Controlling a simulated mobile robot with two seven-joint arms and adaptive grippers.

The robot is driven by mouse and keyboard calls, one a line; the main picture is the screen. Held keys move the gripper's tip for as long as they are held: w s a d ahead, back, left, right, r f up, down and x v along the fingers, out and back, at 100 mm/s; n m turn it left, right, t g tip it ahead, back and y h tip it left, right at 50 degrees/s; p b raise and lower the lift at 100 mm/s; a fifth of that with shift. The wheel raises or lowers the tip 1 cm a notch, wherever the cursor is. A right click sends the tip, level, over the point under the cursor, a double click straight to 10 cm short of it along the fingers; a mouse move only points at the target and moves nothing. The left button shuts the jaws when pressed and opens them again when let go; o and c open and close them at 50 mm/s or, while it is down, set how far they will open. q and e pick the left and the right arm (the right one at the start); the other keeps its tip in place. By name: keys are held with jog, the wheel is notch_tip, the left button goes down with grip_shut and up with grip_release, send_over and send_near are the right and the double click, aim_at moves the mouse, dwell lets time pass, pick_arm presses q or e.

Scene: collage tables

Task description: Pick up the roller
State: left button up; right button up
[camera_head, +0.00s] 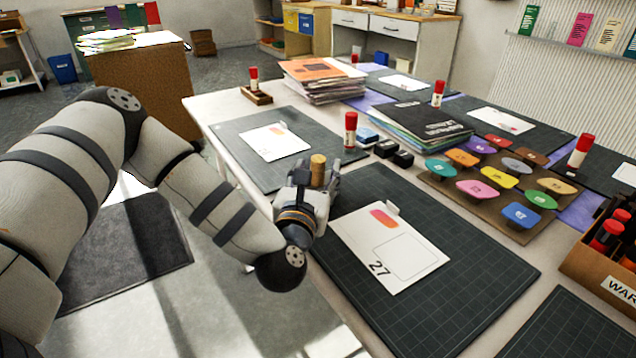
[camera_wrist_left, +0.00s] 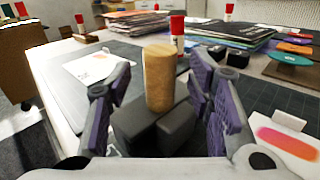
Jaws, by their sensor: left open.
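The roller (camera_head: 318,168) shows as an upright light wooden handle at the table's near left edge. In the left wrist view the wooden handle (camera_wrist_left: 159,80) stands between my fingers, with dark grey blocky parts (camera_wrist_left: 160,130) below it. My left gripper (camera_head: 314,180) is around the handle, low at the table edge. Its purple-padded fingers (camera_wrist_left: 160,95) are open, with a gap visible on both sides of the handle. The gripper hides the roller's lower part in the head view. My right gripper is not in view.
A red-capped glue stick (camera_head: 350,130) and small black blocks (camera_head: 393,152) stand just beyond the gripper. Cutting mats (camera_head: 450,300) with cards lie on both sides. A board of coloured pieces (camera_head: 505,222) is to the right, stacked folders (camera_head: 322,82) behind.

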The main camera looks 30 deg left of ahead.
pick_arm(q)
jog(key=shift+x, duration=0.8)
grip_shut()
